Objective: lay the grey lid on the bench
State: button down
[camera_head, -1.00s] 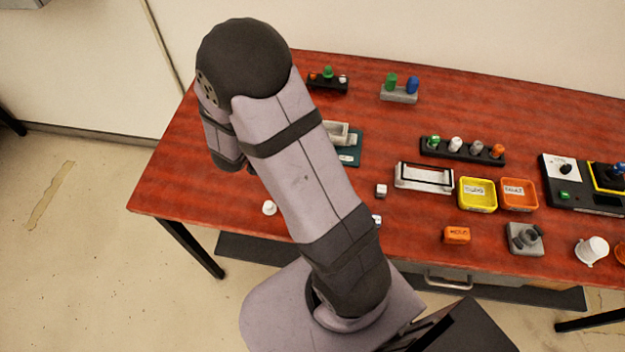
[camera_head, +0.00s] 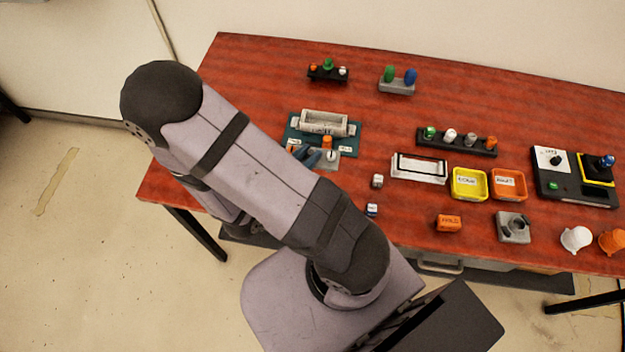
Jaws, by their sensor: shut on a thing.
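My gripper is not visible. My forearm folds down from the elbow at the left, and its lower end is hidden behind my upper arm over the bench's front left part. I cannot make out the grey lid or what the gripper holds. The red-brown bench (camera_head: 270,75) is clear along its back left. A grey housing (camera_head: 324,123) with an open-looking top sits on a teal board (camera_head: 353,143) left of the bench's middle. In front of it are an orange cylinder (camera_head: 327,142) and blue slanted parts, partly near my arm.
Two small cubes, one white (camera_head: 377,181) and one blue-and-white (camera_head: 371,210), lie right of my arm. A white frame (camera_head: 420,168), yellow tray (camera_head: 469,184) and orange tray (camera_head: 509,184) stand farther right. A black peg rack (camera_head: 457,143) is behind them.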

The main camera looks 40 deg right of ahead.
jog(key=shift+d+r, duration=0.1)
jog(key=shift+r, duration=0.05)
notch_tip(320, 180, down, 3)
jog(key=shift+s+r+b, duration=0.1)
jog(key=shift+r+b, duration=0.05)
jog(key=shift+b, duration=0.85)
jog(key=shift+f+p, duration=0.3)
jog(key=shift+f, duration=1.5)
jog(key=shift+f, duration=1.85)
jog(key=shift+f, duration=0.1)
jog(key=c, duration=1.6)
grip_release()
jog(key=shift+c, duration=0.2)
